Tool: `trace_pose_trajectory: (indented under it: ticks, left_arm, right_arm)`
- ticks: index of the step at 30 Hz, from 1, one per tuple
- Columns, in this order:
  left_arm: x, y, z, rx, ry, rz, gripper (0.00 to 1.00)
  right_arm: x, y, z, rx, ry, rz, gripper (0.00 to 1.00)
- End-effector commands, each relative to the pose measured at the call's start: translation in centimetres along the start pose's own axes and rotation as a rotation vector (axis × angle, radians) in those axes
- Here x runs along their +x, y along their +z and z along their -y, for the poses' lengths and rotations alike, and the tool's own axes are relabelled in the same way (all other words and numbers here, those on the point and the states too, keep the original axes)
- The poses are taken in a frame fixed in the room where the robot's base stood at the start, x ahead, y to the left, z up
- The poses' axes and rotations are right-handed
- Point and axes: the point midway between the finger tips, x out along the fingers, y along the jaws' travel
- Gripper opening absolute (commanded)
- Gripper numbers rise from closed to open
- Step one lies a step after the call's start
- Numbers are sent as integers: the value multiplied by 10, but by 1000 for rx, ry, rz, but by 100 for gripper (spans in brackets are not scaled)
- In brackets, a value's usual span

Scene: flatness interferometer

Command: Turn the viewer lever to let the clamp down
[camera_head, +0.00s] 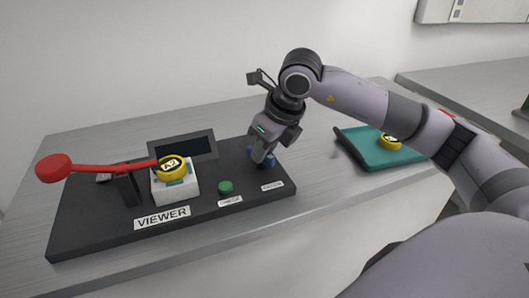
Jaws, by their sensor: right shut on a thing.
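The viewer is a black base (95,228) with a "VIEWER" label on its front. A red lever (110,169) with a round red end (53,168) rests across a black post (127,189) on its left side. The lever's other end reaches a yellow disc (172,163) marked "A2", which sits on a white block (176,190). I cannot tell whether lever and disc touch. My right gripper (263,155) points down at the base's right rear and is shut on a small blue knob (270,159), mostly hidden by the fingers. My left gripper is not in view.
A dark screen (183,147) stands behind the white block. A green button (225,187) sits on the base's front right. A teal tray (365,153) with another yellow disc (389,142) lies to the right, partly behind my right arm. The grey table (120,121) is clear behind the base.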

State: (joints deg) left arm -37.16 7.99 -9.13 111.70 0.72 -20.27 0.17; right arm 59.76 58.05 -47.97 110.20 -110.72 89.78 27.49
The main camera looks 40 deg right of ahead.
Motion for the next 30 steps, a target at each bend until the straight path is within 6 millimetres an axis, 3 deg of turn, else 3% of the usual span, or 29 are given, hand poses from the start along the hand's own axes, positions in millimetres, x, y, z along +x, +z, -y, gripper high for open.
trace_pose_trajectory:
  ticks: [15,30]
  left_arm:
    - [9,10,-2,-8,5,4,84]
    - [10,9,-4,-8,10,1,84]
  right_arm:
    - [2,-1,-4,347,-142,-5,0]
    - [1,0,-4,433,-178,-7,0]
